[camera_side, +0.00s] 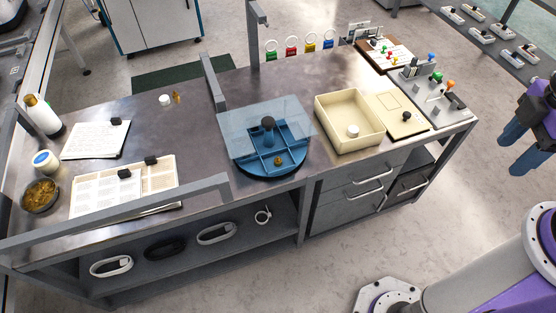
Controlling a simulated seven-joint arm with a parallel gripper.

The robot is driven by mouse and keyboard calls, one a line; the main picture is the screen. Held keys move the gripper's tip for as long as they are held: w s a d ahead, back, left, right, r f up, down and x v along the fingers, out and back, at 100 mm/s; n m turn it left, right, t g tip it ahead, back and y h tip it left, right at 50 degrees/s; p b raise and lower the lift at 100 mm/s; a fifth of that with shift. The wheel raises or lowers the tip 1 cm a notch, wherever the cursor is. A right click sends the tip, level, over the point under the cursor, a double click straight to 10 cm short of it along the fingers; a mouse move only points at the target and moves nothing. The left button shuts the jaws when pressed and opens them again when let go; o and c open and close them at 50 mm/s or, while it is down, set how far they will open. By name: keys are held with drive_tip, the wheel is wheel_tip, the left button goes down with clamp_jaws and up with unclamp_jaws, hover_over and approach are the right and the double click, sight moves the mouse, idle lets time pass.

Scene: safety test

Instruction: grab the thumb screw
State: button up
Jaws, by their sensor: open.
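A small brass piece (277,160) that looks like a thumb screw sits in a front compartment of the round blue divided tray (243,158). A clear lid (240,132) with a dark knob (268,123) covers part of the tray, mostly its back and left; the brass piece shows at its front edge. A second small brass piece (176,97) stands on the table at the back left; I cannot tell which is the thumb screw. My gripper (508,154), with blue fingers, is open and empty at the far right, beyond the table's right end and far from both pieces.
A cream bin (322,112) holding a white round piece (353,131) stands right of the tray. A panel with coloured knobs (432,105) is at the table's right end. Grey rails (212,85) rise behind the tray and along the front left. The middle back tabletop is clear.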

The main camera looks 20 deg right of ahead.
drive_tip(key=m+t+y, duration=0.6)
drive_tip(key=t, duration=0.4)
approach(279, 158)
drive_tip(key=x, duration=0.3)
drive_tip(key=shift+a+f, duration=0.15)
drive_tip(key=shift+f, duration=0.1)
drive_tip(key=shift+x, duration=2.8)
drive_tip(key=shift+w+r, duration=0.1)
drive_tip(key=shift+r, duration=0.05)
clamp_jaws()
